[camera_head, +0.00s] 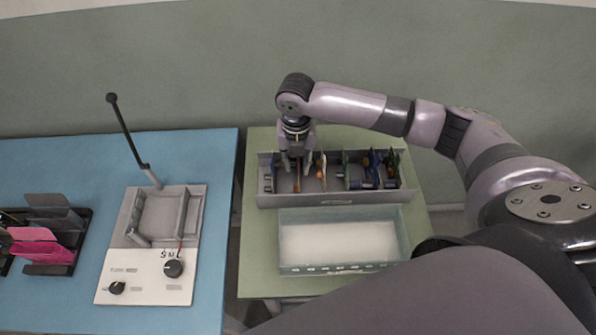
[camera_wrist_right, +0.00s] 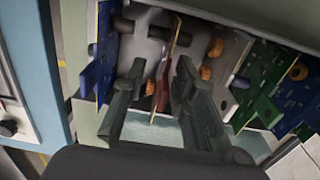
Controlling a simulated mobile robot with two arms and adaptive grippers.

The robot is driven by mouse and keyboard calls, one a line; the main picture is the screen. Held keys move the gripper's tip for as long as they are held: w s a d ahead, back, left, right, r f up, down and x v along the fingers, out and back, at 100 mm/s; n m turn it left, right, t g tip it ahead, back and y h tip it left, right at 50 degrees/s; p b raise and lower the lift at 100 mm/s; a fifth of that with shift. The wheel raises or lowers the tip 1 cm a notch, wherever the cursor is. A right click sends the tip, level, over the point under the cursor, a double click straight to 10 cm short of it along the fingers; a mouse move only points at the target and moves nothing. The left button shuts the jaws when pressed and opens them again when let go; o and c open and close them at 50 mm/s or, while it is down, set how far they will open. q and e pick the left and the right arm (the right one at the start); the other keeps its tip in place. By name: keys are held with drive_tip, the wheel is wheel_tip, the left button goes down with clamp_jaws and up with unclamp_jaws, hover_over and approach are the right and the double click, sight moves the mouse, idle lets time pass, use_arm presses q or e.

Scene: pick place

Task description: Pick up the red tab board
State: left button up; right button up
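The red tab board (camera_head: 297,184) stands upright on edge in a grey bin (camera_head: 333,199) on the green table. In the right wrist view it is a thin, edge-on board (camera_wrist_right: 164,88) with a reddish-brown face. My right gripper (camera_head: 296,167) points down into the left part of the bin. In the right wrist view the right gripper (camera_wrist_right: 160,75) is open, one finger on each side of the board, with gaps visible. The board's lower part is hard to make out. My left gripper is not in view.
Other boards stand in the bin: a blue one (camera_wrist_right: 103,55) on one side, a pale one (camera_head: 321,170), green and blue ones (camera_head: 375,165) to the right. A clear tray (camera_head: 340,269) sits in front. A blue table (camera_head: 85,170) at left holds a grey-white fixture (camera_head: 120,262).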

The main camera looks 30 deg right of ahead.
drive_tip(key=f, duration=0.2)
drive_tip(key=f+p, duration=0.1)
drive_tip(key=f, duration=0.1)
drive_tip(key=shift+s+d+f, duration=0.15)
drive_tip(key=shift+d+f, duration=0.05)
drive_tip(key=shift+f, duration=0.2)
drive_tip(key=shift+c, duration=0.6)
clamp_jaws()
